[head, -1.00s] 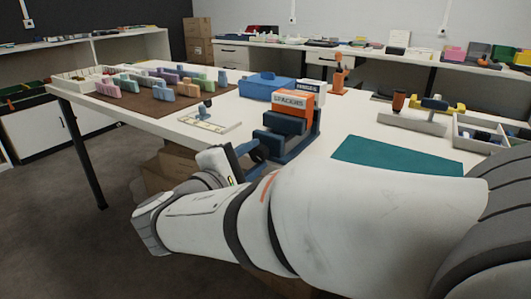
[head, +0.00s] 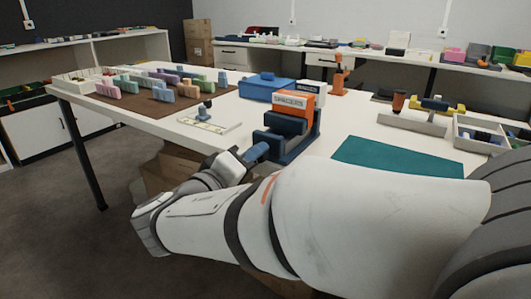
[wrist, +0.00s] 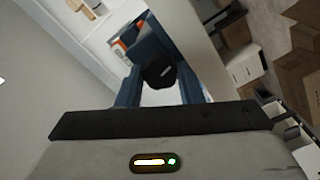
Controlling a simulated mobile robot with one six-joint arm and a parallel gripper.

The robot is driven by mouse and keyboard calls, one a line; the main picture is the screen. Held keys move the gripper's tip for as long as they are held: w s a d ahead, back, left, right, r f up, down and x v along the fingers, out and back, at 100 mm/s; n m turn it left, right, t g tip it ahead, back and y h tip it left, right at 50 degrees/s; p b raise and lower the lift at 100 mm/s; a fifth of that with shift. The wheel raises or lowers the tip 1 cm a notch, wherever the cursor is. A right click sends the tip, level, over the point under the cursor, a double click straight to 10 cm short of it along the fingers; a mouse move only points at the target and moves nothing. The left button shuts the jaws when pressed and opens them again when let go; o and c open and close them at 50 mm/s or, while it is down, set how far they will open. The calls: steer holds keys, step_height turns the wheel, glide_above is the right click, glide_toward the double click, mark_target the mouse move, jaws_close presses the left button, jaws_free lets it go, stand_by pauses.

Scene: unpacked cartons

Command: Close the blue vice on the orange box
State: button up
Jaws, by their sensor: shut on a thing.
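The blue vice (head: 284,147) stands at the near edge of the white table. The orange box (head: 293,103), with white lettering on its side, sits upright behind the vice's dark blue front jaw; whether that jaw touches it I cannot tell. My gripper (head: 256,153) is at the vice's near end, beyond the table edge. In the wrist view my gripper (wrist: 158,88) has its blue fingers on either side of the vice's dark round screw end (wrist: 160,73) and is shut on it. A strip of the orange box (wrist: 117,45) shows beyond the vice.
A blue toolbox (head: 266,87) and a white-and-blue box (head: 311,87) stand behind the vice. A white plate with a small blue piece (head: 209,122) lies to its left. A flat teal mat (head: 400,160) lies to the right.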

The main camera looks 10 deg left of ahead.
steer(key=m, duration=1.2)
steer(key=shift+f, duration=0.1)
steer(key=shift+m, duration=0.3)
stand_by(0.3)
steer(key=o, duration=1)
steer(key=shift+c, duration=0.2)
steer(key=p+v, duration=0.2)
steer(key=v, duration=0.5)
steer(key=shift+s+a, duration=0.2)
steer(key=shift+s, duration=0.2)
